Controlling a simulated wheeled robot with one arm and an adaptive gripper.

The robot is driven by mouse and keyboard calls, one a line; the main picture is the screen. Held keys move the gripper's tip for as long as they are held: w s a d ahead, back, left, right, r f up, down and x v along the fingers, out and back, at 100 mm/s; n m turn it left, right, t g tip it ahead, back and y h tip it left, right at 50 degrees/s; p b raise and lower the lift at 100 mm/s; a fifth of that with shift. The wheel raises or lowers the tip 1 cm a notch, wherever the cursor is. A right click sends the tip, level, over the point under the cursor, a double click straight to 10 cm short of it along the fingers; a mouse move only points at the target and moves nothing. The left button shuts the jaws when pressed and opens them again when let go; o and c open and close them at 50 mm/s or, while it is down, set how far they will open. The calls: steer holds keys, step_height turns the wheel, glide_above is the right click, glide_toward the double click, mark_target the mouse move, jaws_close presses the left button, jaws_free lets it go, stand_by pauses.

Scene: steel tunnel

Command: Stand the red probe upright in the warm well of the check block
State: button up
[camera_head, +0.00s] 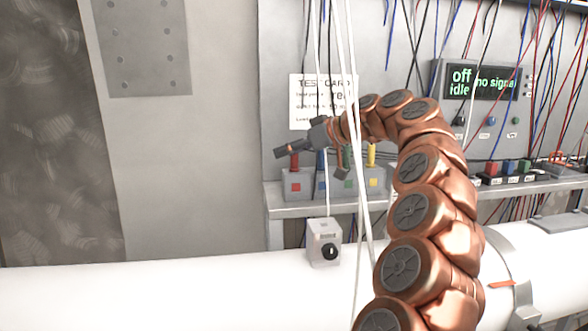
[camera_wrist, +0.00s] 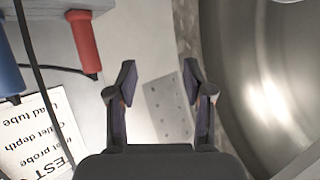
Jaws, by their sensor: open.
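The red probe (camera_wrist: 86,42) shows at the upper left of the wrist view, left of my gripper's fingers and apart from them. My gripper (camera_wrist: 160,82) is open, with nothing between its fingers. A blue probe (camera_wrist: 8,65) is beside the red one. A small grey block with a black round part (camera_head: 325,243) sits on the white pipe; I cannot tell whether it is the check block. No warm well is readable.
Green (camera_head: 347,156) and yellow (camera_head: 371,155) probes stand along the shelf (camera_head: 405,195). A test card (camera_head: 322,100) hangs behind. A display (camera_head: 484,80) reads off, idle, no signal. White cables (camera_head: 352,60) hang near the arm. A large white pipe (camera_head: 170,290) runs below.

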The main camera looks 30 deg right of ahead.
steer(key=d+t+h, duration=0.2)
steer(key=d, duration=0.6)
steer(key=shift+p+x, duration=0.95)
steer(key=shift+x, duration=2.65)
steer(key=shift+a+r, duration=0.1)
steer(key=shift+a, duration=0.05)
steer(key=shift+c, duration=0.2)
jaws_close()
